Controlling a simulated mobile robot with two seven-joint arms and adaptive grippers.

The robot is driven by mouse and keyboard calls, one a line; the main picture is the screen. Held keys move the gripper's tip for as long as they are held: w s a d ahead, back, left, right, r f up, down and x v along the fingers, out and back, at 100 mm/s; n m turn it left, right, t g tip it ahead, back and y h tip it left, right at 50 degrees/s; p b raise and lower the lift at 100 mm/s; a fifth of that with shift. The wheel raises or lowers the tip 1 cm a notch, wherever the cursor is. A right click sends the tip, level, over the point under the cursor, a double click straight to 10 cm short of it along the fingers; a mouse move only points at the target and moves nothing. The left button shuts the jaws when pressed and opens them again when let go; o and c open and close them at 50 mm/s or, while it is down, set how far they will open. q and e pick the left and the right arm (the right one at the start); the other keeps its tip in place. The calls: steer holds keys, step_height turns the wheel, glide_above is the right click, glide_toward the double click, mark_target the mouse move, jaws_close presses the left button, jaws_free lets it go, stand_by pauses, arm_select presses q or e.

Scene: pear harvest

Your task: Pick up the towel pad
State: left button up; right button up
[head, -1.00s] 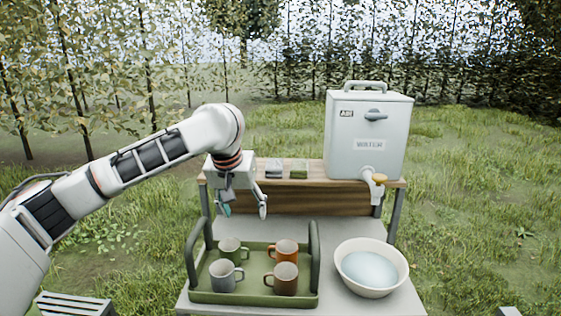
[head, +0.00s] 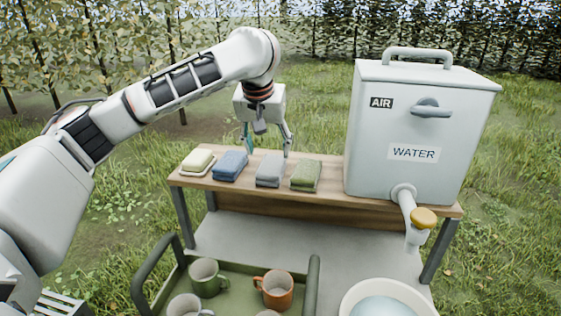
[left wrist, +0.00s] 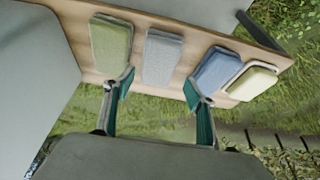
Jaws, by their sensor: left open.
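Several folded pads lie in a row on the wooden shelf (head: 333,197): a blue one (head: 230,165), a grey one (head: 270,170) and a green one (head: 305,176). A pale yellow block on a white base (head: 198,162) sits at the left end. I cannot tell which one is the towel pad. My left gripper (head: 266,148) is open and empty above and behind the row, near the blue and grey pads. In the left wrist view, the grey pad (left wrist: 162,55) shows between the open fingers (left wrist: 158,88). The blue pad (left wrist: 215,70) is by one fingertip, the green pad (left wrist: 110,42) by the other.
A large water tank (head: 385,150) with a tap (head: 415,222) stands right of the pads. Below the shelf, a green tray (head: 240,292) holds mugs, with a white basin (head: 350,300) to its right. Grass and trees lie behind.

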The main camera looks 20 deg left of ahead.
mark_target(271, 164)
arm_select(q)
step_height(271, 164, down, 2)
steer(key=shift+w+f, duration=0.1)
steer(key=shift+w+x, duration=0.2)
steer(key=shift+x, duration=1.15)
steer(key=shift+w+x, duration=0.2)
steer(key=shift+x, duration=1.15)
steer(key=shift+r, duration=0.2)
steer(key=c, duration=0.9)
